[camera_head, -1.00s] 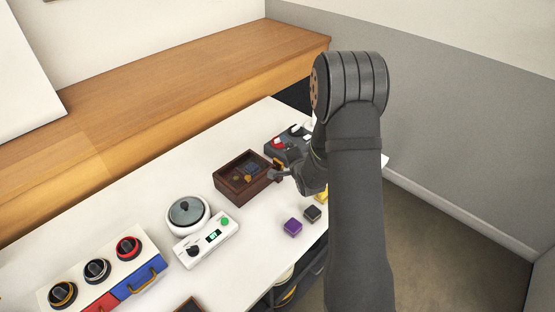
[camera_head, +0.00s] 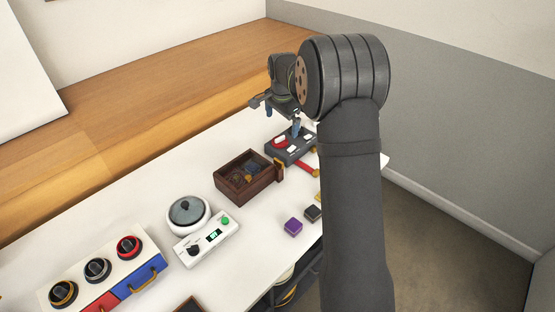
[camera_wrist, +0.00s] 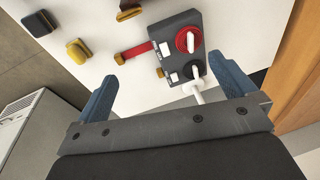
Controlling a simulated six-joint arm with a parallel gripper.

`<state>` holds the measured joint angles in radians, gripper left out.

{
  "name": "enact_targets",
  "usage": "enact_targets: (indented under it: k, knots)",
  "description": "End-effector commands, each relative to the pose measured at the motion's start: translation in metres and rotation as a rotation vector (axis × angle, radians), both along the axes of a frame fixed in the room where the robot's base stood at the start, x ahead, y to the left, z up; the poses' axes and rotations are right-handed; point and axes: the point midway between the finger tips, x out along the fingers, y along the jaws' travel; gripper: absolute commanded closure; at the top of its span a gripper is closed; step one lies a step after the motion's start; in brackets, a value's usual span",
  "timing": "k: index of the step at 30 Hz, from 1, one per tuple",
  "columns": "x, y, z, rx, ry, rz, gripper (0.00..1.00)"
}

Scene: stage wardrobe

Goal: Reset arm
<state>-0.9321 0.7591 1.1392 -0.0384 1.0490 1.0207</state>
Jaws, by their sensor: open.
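My gripper (camera_head: 282,120) is raised above the far end of the white table, over a grey control box (camera_head: 283,155). It is open and empty. In the wrist view my gripper (camera_wrist: 163,68) shows two blue fingers spread wide with nothing between them. The grey control box (camera_wrist: 170,22) lies beyond the fingers, apart from them, with a red round knob base and white switches. A red bar with a yellow end (camera_wrist: 136,52) sticks out from its side. My forearm hides part of the table's right end in the head view.
An open dark wooden box (camera_head: 228,188) holds small pieces. A purple cube (camera_head: 293,227) and a dark cube (camera_head: 312,213) lie near the front edge. A lidded pot (camera_head: 188,212), a white control panel (camera_head: 208,238) and a knobbed drawer unit (camera_head: 100,272) stand left. A wooden ledge (camera_head: 200,75) runs behind.

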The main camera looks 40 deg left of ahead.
Motion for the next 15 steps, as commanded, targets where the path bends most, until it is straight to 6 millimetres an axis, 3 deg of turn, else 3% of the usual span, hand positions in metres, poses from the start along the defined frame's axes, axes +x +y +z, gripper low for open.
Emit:
enact_targets:
  k: [3, 8, 11, 15]
  knots:
    - [-0.015, -0.004, 0.029, -0.068, 0.065, 0.035, 0.0]
    - [-0.029, -0.009, 0.052, -0.125, 0.122, 0.066, 0.0]
    - [-0.032, -0.011, 0.054, -0.14, 0.137, 0.073, 0.0]
    - [-0.033, -0.012, 0.037, -0.145, 0.141, 0.074, 0.0]
